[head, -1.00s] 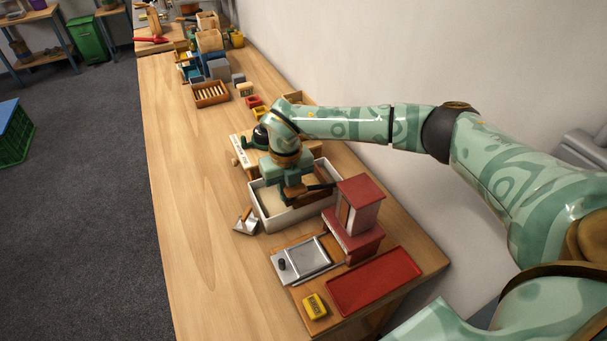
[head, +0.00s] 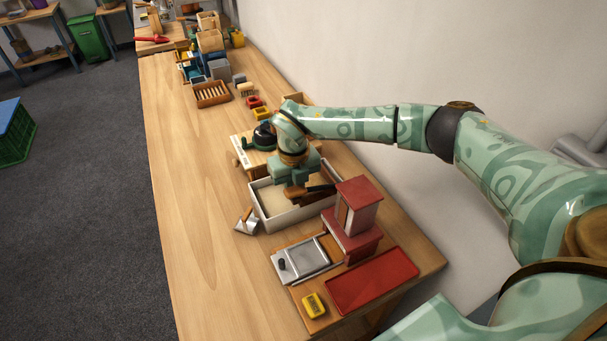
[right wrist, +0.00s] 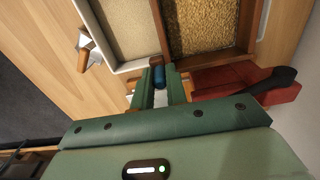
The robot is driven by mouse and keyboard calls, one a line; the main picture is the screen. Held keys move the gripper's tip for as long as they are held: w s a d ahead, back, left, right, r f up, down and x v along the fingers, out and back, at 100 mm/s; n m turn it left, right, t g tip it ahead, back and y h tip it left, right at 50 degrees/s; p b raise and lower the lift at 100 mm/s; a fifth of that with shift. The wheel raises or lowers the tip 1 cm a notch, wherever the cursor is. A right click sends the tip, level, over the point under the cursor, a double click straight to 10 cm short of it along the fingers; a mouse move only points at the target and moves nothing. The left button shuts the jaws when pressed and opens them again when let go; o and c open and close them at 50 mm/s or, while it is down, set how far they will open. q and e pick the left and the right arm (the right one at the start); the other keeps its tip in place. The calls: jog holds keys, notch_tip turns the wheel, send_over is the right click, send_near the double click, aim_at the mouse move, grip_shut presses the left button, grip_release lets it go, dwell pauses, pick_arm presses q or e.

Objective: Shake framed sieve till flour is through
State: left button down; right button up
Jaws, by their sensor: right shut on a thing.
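The framed sieve (right wrist: 205,25) shows in the right wrist view as a brown wooden frame with coarse golden-brown grains on its mesh. The sieve is at the right part of a white-walled box (head: 268,223). Pale, fine flour (right wrist: 122,25) lies in the box beside it. How much flour is left in the sieve cannot be told. My left gripper is out of view.
A red-and-wood stand (head: 358,215), a red tray (head: 372,280), a grey sliding plate (head: 303,262) and a yellow block (head: 314,305) stand close in front. A metal scoop (head: 246,222) lies left of the box. The table's left side is clear.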

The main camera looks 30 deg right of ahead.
jog(key=o, duration=0.8)
notch_tip(320, 180, up, 8)
jog(key=p, duration=0.6)
jog(key=shift+f+p, duration=0.15)
jog(key=shift+p, duration=0.2)
jog(key=shift+f, duration=0.1)
grip_shut()
dwell(0.6)
